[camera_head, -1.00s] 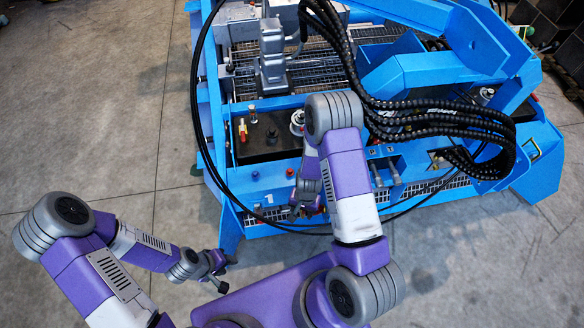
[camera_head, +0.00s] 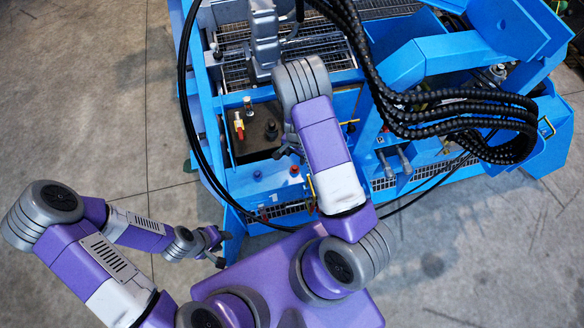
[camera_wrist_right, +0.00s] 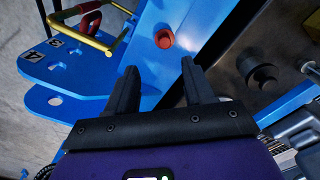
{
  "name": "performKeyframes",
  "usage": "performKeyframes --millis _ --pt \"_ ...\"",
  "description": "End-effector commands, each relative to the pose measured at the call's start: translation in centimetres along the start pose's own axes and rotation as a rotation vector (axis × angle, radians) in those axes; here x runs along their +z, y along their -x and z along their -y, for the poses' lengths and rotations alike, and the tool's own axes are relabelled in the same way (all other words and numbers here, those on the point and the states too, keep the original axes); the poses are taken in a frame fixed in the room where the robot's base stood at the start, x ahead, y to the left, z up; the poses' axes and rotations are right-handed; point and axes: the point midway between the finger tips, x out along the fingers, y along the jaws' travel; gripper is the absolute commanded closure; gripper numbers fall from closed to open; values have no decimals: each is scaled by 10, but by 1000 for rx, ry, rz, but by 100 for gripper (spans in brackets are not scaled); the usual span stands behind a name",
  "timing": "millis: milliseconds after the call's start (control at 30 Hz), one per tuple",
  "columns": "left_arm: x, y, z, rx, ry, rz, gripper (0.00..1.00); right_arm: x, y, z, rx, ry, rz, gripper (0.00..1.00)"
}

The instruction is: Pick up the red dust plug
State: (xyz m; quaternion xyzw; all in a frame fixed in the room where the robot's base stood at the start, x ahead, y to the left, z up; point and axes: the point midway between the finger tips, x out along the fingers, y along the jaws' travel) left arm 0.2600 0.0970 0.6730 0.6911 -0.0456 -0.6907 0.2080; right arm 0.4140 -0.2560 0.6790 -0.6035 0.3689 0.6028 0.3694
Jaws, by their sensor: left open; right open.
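The red dust plug (camera_wrist_right: 164,39) is a small round red cap on the blue panel in the right wrist view. It lies beyond and between my right fingertips, apart from them. In the head view the red dust plug (camera_head: 294,169) shows as a small orange-red dot just below the right gripper. My right gripper (camera_wrist_right: 160,72) is open and empty; in the head view (camera_head: 287,152) it is partly hidden by its own arm. My left gripper (camera_head: 222,248) is open and empty at the lower left, over the floor, away from the machine.
A black knob (camera_wrist_right: 262,75) is at the right. In the head view, black hoses (camera_head: 440,110) hang over the blue frame, and a red-yellow valve (camera_head: 239,125) stands left of the right gripper.

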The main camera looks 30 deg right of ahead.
Motion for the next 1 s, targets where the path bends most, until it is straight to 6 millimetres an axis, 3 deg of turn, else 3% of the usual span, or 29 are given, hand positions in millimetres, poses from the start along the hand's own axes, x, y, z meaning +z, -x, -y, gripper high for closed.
performKeyframes --millis 33,200,567,867,1000 --pt "-1 -12 5 0 0 0 57 0 -13 0 0 1 0 48" --pt "-1 -26 10 0 0 0 57 0 -29 0 0 1 0 48" --pt "-2 -38 14 0 0 -1 57 0 -59 1 0 2 0 48" --pt "-3 -55 20 0 0 -1 57 -2 -102 4 2 1 1 48" --pt "-3 -55 20 0 0 -1 57 -2 -105 4 -1 1 0 48"
